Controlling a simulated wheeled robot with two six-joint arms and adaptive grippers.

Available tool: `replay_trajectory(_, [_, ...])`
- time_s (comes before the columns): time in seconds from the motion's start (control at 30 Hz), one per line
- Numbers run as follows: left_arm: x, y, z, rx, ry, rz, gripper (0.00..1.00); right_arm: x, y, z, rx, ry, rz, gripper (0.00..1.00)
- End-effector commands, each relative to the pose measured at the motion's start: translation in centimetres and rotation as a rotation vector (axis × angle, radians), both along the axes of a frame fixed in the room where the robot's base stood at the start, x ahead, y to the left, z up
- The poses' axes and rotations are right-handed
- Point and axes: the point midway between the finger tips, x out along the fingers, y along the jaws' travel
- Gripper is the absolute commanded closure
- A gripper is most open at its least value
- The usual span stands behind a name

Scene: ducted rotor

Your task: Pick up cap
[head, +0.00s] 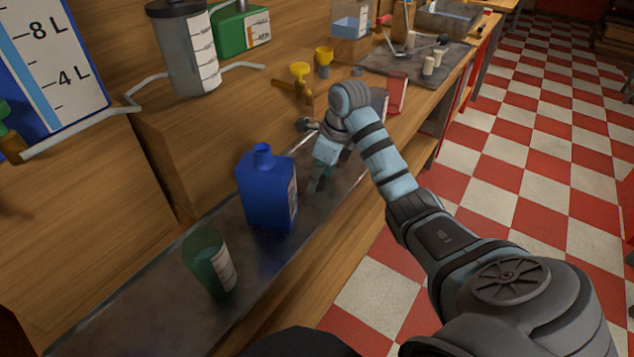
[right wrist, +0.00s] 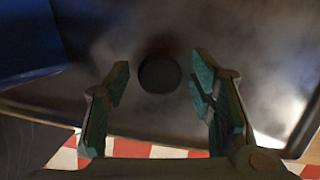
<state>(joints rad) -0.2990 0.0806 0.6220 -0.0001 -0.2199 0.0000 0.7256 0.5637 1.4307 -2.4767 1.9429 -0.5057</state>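The cap (right wrist: 160,73) is a small dark round disc on the grey metal surface in the right wrist view. I cannot make it out in the head view, where my right gripper may hide it. My right gripper (head: 321,178) points down at the metal strip, just right of the blue bottle. In the wrist view its green-padded fingers (right wrist: 162,84) are open, one on each side of the cap's position, with nothing held. I cannot tell how far above the cap they are. My left gripper is not in view.
The blue bottle (head: 262,195), with an open-looking neck, stands close left of my right gripper and also shows in the wrist view (right wrist: 25,45). A green cup (head: 205,258) stands nearer. Yellow-topped fittings (head: 300,72) and a grey canister (head: 182,55) stand on the wooden bench behind.

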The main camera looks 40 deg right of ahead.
Motion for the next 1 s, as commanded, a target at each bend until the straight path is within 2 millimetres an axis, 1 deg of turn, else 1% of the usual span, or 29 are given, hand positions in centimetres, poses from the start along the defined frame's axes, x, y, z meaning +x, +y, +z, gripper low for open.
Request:
replay_trajectory(0.03, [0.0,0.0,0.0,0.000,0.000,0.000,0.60,0.0,0.0,0.0,0.000,0.000,0.000,0.64])
replay_trajectory(0.13, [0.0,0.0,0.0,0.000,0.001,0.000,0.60,0.0,0.0,0.0,0.000,0.000,0.000,0.79])
replay_trajectory(0.27, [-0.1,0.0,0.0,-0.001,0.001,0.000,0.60,0.0,0.0,0.0,0.000,0.000,-0.001,0.79])
replay_trajectory(0.3, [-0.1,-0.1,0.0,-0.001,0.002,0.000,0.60,0.0,0.0,0.0,0.000,0.000,-0.001,0.82])
replay_trajectory(0.47, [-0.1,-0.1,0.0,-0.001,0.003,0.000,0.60,0.0,0.0,0.0,0.000,0.000,-0.001,0.82])
replay_trajectory(0.57, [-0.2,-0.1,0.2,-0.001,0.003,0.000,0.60,0.0,0.0,0.7,0.000,0.000,-0.001,0.82])
replay_trajectory(0.67, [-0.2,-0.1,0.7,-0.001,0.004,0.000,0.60,0.0,0.0,2.5,0.000,-0.002,0.000,0.82])
replay_trajectory(0.8, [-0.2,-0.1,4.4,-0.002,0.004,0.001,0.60,0.0,0.0,7.0,0.001,0.001,-0.001,0.82])
replay_trajectory(0.83, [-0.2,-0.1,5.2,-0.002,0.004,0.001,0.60,0.0,0.0,7.7,0.001,0.001,-0.001,0.82])
replay_trajectory(0.87, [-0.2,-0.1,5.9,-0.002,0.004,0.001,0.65,0.0,0.0,8.4,0.001,0.001,-0.001,0.82])
replay_trajectory(0.9, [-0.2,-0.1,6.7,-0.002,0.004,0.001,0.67,0.0,0.0,9.2,0.001,0.001,-0.001,0.82])
replay_trajectory(1.0, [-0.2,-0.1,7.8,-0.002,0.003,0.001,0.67,0.0,0.0,10.3,0.001,0.001,-0.001,0.82])
